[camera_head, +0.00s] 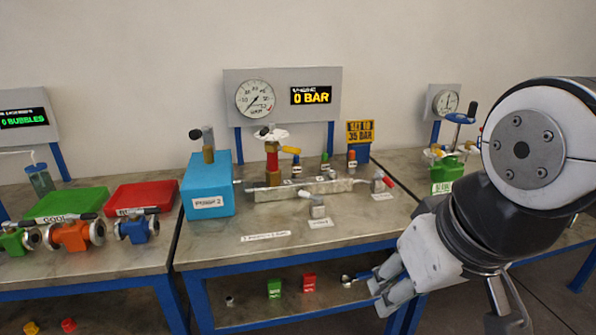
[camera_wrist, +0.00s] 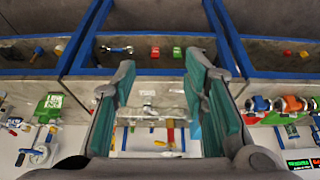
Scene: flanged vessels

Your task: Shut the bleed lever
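The bench rig has a metal manifold (camera_head: 305,189) with several small valves. A valve with a red-handled lever (camera_head: 385,181) sits at its right end, above a small label. A grey valve (camera_head: 317,207) with a short lever stands at the front, above another label. The labels are too small to read, so I cannot tell which lever is the bleed. A gauge (camera_head: 255,98) and a display reading 0 BAR (camera_head: 311,95) stand behind. My gripper (camera_head: 448,303) is open and empty, in front of the bench at the right. In the wrist view, its fingers (camera_wrist: 158,72) are spread apart.
A blue pump box (camera_head: 208,186) stands left on the bench. Green and red blocks (camera_head: 309,282) lie on the lower shelf. A left bench holds trays (camera_head: 140,198) and flanged valves (camera_head: 75,235).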

